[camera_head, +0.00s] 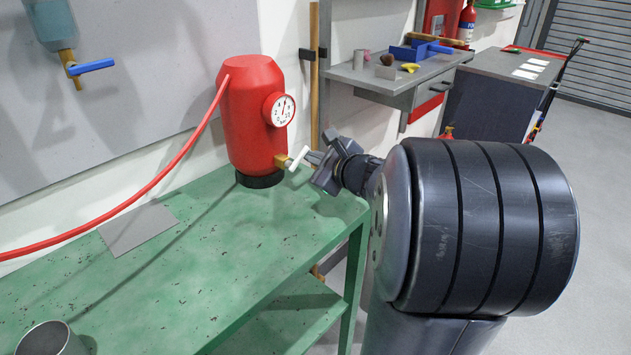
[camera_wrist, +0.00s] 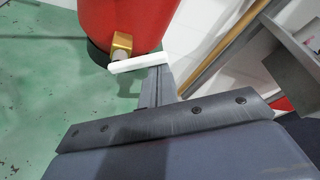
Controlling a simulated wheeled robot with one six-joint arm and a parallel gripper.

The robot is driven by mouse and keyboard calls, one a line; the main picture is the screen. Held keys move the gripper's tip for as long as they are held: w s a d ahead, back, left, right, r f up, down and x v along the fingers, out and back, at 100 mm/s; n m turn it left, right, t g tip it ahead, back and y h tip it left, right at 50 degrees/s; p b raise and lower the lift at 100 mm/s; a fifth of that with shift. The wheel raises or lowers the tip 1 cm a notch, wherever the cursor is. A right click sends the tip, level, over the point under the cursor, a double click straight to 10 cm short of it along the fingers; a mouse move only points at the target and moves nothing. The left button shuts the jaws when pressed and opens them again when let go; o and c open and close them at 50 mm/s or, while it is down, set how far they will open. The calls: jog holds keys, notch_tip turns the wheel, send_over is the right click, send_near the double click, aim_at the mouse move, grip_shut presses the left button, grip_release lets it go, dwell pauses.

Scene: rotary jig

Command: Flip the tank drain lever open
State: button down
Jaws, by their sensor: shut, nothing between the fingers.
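The red tank (camera_head: 250,115) stands upright on the green bench (camera_head: 215,265), with a round white gauge (camera_head: 281,110) on its side. A brass drain valve (camera_head: 282,161) sticks out low on the tank and carries a white lever (camera_head: 299,158). In the wrist view the lever (camera_wrist: 138,63) lies crosswise in front of the brass fitting (camera_wrist: 121,44). My gripper (camera_head: 314,157) is shut and empty, its fingertips right at the lever. In the wrist view the fingers (camera_wrist: 158,76) meet the lever's right part; whether they touch it, I cannot tell.
A red hose (camera_head: 150,187) runs from the tank to the left. A grey plate (camera_head: 138,228) and a metal cup (camera_head: 50,340) are on the bench. A blue-handled valve (camera_head: 92,66) hangs on the wall. A grey shelf (camera_head: 385,75) with small items is behind my arm.

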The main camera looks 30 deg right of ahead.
jog(key=n+b, duration=0.1)
jog(key=b, duration=0.3)
jog(key=n+t+h+b, duration=0.1)
jog(key=n+b, duration=0.1)
jog(key=b, duration=0.2)
jog(key=shift+s+a+r, duration=0.15)
jog(key=shift+a+r, duration=0.05)
jog(key=shift+a, duration=0.2)
jog(key=n+b, duration=0.1)
jog(key=b, duration=0.3)
jog(key=a+r+n+t+b, duration=0.1)
jog(key=n+b, duration=0.1)
jog(key=b, duration=0.1)
jog(key=shift+s+h+b, duration=0.2)
jog(key=shift+h+b, duration=0.1)
jog(key=shift+b, duration=0.1)
jog(key=shift+r+p, duration=0.4)
jog(key=shift+p, duration=0.1)
